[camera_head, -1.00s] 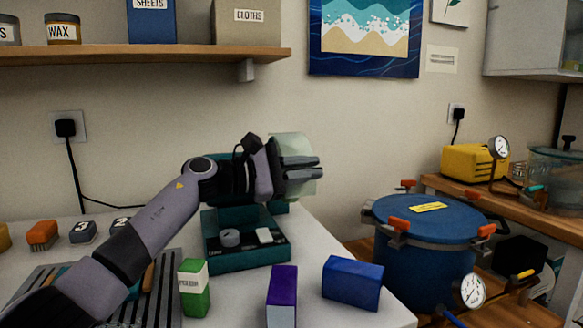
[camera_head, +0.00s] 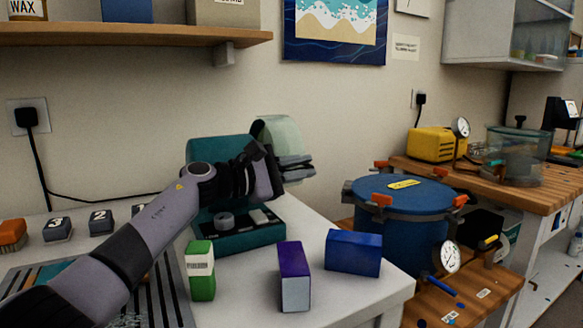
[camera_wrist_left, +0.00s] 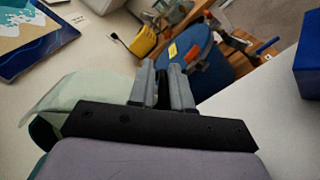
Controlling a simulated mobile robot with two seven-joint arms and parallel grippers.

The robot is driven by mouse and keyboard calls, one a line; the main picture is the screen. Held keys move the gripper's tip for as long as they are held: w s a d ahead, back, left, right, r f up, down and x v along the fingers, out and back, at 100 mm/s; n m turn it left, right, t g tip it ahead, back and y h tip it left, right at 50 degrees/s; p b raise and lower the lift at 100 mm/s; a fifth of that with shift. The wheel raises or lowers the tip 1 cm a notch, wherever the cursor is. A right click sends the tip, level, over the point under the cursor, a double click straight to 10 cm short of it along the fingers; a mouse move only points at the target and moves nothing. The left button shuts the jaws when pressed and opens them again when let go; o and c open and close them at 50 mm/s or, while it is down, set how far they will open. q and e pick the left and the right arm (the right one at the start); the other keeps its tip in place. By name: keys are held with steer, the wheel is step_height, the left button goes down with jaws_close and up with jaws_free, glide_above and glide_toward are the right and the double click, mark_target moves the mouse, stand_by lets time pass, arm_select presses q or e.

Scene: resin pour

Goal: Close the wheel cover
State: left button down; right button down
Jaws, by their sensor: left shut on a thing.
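The wheel cover (camera_head: 278,131) is a pale green, see-through curved shell at the upper right of the teal wheel machine (camera_head: 238,241), raised above its base. In the left wrist view the cover (camera_wrist_left: 62,102) shows left of the fingers. My left gripper (camera_head: 298,167) is at the cover's right side, its fingers close together. It also shows in the left wrist view (camera_wrist_left: 165,88), with a dark narrow piece between the fingers, seemingly part of the cover. The exact contact is hard to see. My right gripper is not in view.
A green box (camera_head: 201,275), a purple box (camera_head: 294,276) and a blue box (camera_head: 353,253) stand on the white table near the machine. A blue lidded pot (camera_head: 405,224) stands to the right. Numbered blocks (camera_head: 102,222) lie at the left. Bare tabletop lies right of the machine.

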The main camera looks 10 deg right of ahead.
arm_select(q)
steer(key=shift+f, duration=0.75)
steer(key=c, duration=1.2)
jaws_free()
steer(key=shift+a, duration=0.1)
